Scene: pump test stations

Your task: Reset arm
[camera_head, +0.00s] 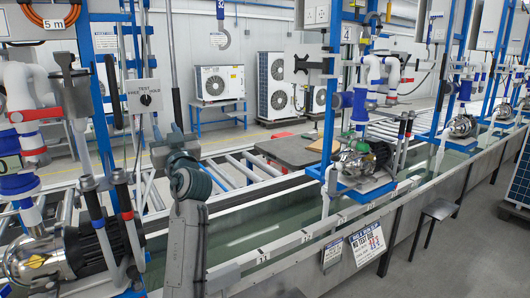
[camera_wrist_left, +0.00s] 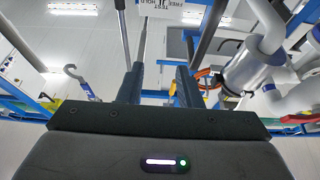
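My left arm rises from the bottom of the head view, and its left gripper (camera_head: 173,130) is small there, in front of the rails. In the left wrist view the two dark fingers (camera_wrist_left: 158,82) stand apart with a clear gap. Nothing is seen between them. A white box with a test label (camera_head: 145,96) hangs on the blue frame to the left of the gripper. A white labelled panel also shows beyond the fingertips in the left wrist view (camera_wrist_left: 166,9). My right gripper is in neither view.
A pump (camera_head: 65,252) with white and red pipes stands close at the left. Another pump (camera_head: 362,160) sits on the long water trough (camera_head: 270,225). White pipework (camera_wrist_left: 255,72) is right of the fingers in the left wrist view.

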